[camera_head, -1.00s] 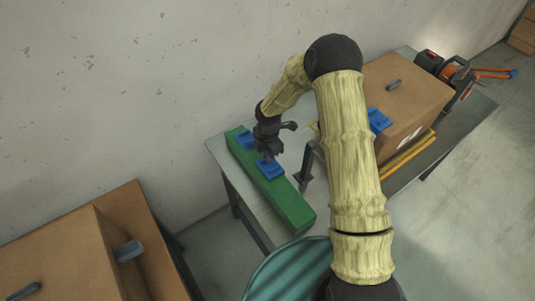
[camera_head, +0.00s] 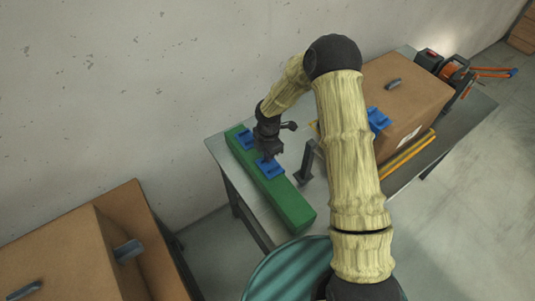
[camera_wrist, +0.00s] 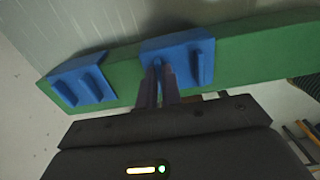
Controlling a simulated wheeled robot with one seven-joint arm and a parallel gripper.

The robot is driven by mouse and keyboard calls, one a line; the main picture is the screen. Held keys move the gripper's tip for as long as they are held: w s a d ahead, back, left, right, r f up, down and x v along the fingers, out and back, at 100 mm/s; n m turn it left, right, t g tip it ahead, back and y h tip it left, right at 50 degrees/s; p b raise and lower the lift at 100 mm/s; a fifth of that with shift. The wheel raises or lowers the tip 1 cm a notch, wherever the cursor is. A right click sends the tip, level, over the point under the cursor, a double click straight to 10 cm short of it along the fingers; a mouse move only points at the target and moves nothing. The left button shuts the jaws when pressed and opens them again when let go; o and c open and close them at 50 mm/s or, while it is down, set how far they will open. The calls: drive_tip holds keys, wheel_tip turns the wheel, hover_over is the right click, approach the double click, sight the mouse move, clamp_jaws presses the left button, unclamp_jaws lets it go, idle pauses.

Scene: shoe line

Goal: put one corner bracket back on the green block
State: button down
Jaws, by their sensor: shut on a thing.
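The long green block (camera_head: 290,204) lies on the grey table. It also shows in the wrist view (camera_wrist: 255,55). One blue corner bracket (camera_head: 247,140) sits on the block near its far end; it is at the left in the wrist view (camera_wrist: 82,82). A second blue corner bracket (camera_head: 271,170) is on the block a little nearer the middle. My gripper (camera_wrist: 163,75) is shut on an upright rib of this second bracket (camera_wrist: 180,50). The bracket appears to touch the block's top; the contact underneath is hidden. Another blue bracket (camera_head: 378,119) is by the cardboard box.
A closed cardboard box (camera_head: 412,85) stands on the right of the table (camera_head: 222,152), with yellow bars (camera_head: 408,155) beside it. A dark upright stand (camera_head: 304,168) is right of the block. Another large cardboard box (camera_head: 60,262) is at lower left.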

drive_tip(key=shift+f, duration=0.1)
idle(0.4)
drive_tip(key=c, duration=1.1)
unclamp_jaws()
drive_tip(key=shift+r+p, duration=2.75)
drive_tip(key=shift+r, duration=0.75)
drive_tip(key=shift+r, duration=0.1)
